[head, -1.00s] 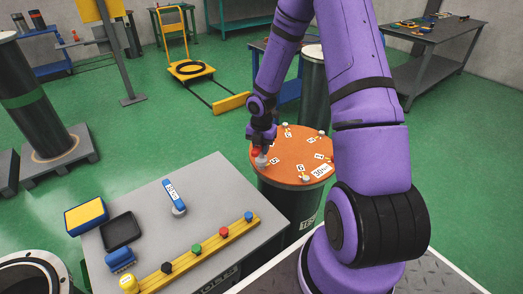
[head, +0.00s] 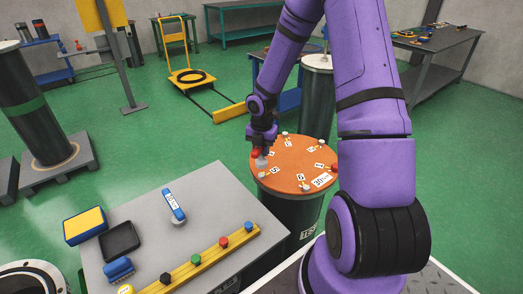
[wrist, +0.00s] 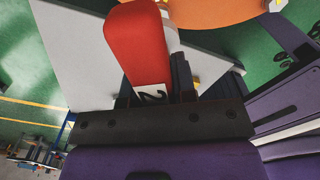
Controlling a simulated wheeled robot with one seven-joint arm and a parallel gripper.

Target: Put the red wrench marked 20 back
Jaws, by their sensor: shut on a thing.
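My gripper (head: 262,140) is shut on the red wrench (wrist: 140,45). The wrench's red handle (head: 255,153) shows just below the jaws in the head view. A white label with a "2" shows between the fingers in the wrist view; the rest of the marking is hidden. A grey end (head: 261,163) shows below the handle, over the left edge of the orange flange disc (head: 285,172). I cannot tell whether it touches the disc. A yellow rail (head: 210,262) with black, green, red and blue knobs lies along the grey table's front right edge.
The grey table (head: 205,200) holds a blue wrench (head: 174,205), a black tray (head: 120,240), a yellow-and-blue block (head: 85,225) and a blue brush-like item (head: 118,269). Bolts and number tags ring the disc. A dark cylinder (head: 318,90) stands behind it.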

